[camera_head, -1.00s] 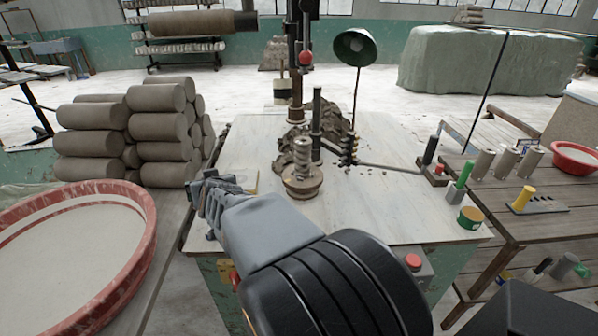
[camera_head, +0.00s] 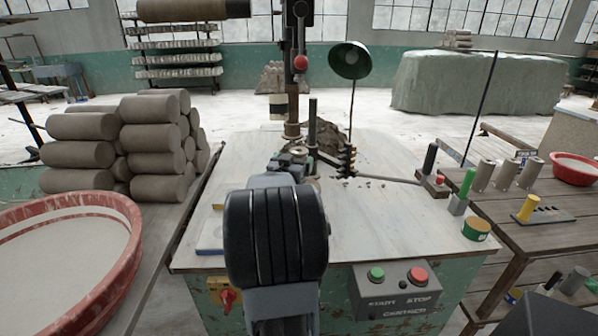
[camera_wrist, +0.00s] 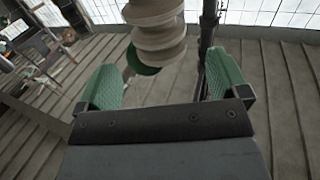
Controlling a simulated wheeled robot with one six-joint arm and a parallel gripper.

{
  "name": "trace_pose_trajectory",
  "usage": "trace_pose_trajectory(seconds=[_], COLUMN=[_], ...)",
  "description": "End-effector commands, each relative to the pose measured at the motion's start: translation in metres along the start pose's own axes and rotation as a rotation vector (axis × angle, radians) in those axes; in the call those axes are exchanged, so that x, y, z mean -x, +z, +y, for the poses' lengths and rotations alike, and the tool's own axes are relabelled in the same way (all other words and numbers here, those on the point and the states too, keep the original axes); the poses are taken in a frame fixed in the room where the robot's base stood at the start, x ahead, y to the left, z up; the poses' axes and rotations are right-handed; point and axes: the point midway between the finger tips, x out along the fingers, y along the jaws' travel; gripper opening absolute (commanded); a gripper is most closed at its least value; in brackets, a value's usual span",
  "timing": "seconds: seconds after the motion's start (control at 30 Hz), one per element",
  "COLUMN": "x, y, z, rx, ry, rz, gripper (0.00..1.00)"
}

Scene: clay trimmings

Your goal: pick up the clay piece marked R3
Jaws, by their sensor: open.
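My gripper (camera_head: 288,162) reaches over the machine's pale tabletop, in front of the brown clay heap (camera_head: 332,138). In the wrist view, its two green-padded fingers (camera_wrist: 163,72) stand wide apart with nothing between the pads. A beige stacked-disc spindle (camera_wrist: 156,36) shows beyond the fingers, near the top centre; whether it reaches between them in depth is unclear. In the head view, my gripper and arm hide most of that spindle and the front of the heap. I can read no R3 mark on any piece.
A vertical post with a red knob (camera_head: 300,62) and a green lamp (camera_head: 350,60) rise behind the heap. A black-ringed rod stand (camera_head: 346,160) is to the right. Stacked clay cylinders (camera_head: 155,138) and a red basin (camera_head: 125,235) are left.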

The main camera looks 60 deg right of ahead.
Motion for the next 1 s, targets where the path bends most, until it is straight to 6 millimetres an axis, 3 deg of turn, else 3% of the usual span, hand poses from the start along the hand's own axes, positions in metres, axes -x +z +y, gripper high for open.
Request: trace_pose_trajectory(seconds=[0.17,0.6,0.87,1.0], x=[-0.009,-0.057,-0.058,-0.058], y=[0.0,-0.003,-0.003,-0.003], z=[0.0,0.001,0.001,0.001], rx=[-0.001,-0.002,-0.001,-0.001], ry=[0.001,0.0,-0.001,-0.001], rz=[0.0,0.0,0.0,0.0], gripper=[0.93,0.93,0.93,0.81])
